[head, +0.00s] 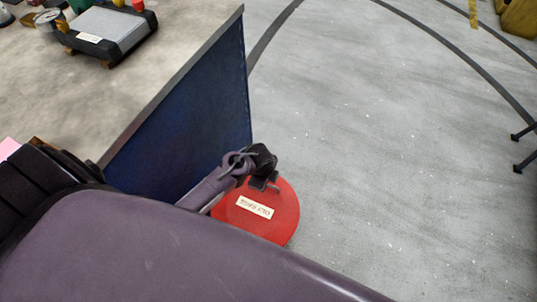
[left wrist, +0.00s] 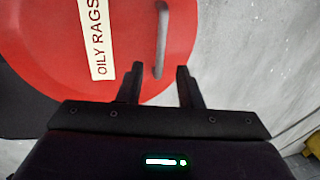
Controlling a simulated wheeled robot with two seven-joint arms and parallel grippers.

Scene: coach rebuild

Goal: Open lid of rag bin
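The rag bin (head: 285,222) is red and round, seen from above beside the blue bench side. Its red lid (left wrist: 50,50) carries a cream label reading OILY RAGS (left wrist: 96,38) and appears shut. A narrow grey handle (left wrist: 161,35) stands on the lid near its edge. My left gripper (head: 263,184) is over the lid near the handle. In the left wrist view my left gripper (left wrist: 159,72) is open, its two fingers apart on either side of the handle's near end. I cannot tell whether they touch it. My right gripper is not in view.
A workbench (head: 165,72) with a dark blue side panel (head: 190,125) stands left of the bin. A scale-like device (head: 106,30) sits on the bench. Grey floor (head: 400,170) to the right of the bin is clear, with dark curved lines. Dark legs (head: 523,150) show at the right edge.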

